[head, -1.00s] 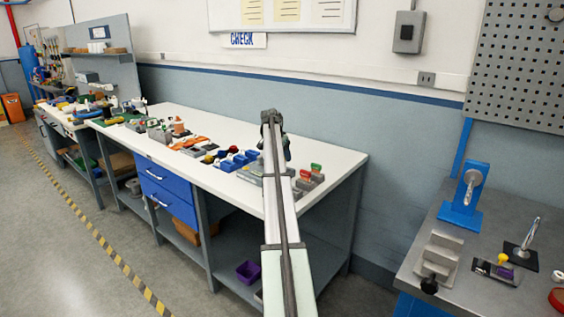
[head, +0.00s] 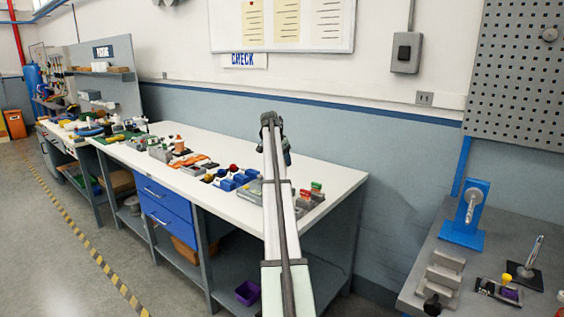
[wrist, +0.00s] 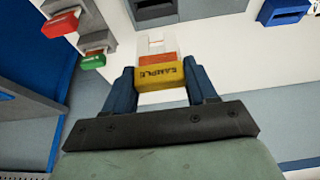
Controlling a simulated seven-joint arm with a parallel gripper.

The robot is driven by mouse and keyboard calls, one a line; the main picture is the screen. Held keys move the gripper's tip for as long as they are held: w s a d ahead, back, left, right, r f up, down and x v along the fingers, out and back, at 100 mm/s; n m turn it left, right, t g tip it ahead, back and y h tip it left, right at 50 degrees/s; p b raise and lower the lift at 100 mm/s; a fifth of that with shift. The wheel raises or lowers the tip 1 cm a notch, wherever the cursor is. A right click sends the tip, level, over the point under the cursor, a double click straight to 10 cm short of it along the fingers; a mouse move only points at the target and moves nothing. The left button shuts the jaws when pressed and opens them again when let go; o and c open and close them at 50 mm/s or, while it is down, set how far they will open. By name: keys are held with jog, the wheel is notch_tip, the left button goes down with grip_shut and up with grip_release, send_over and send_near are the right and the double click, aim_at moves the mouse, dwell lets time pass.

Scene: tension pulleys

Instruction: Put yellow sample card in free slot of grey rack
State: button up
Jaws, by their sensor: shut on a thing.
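The yellow sample card (wrist: 160,77), with SAMPLE lettered on its face, is between the blue fingers of my gripper (wrist: 160,85) in the wrist view. The gripper is shut on it, and an orange band and a pale part show beyond the yellow end. A grey rack (wrist: 98,40) is at upper left in the wrist view, holding a red-ended card (wrist: 60,25) and a green-ended card (wrist: 93,62). The rack's free slot cannot be made out.
The white bench (head: 340,180) has bare surface behind the items. Blue holders (head: 225,182) stand left of my arm; blue holders (wrist: 283,10) also show at upper right in the wrist view. A grey side bench (head: 425,255) is at right.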

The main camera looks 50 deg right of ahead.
jog(key=shift+r, duration=2.25)
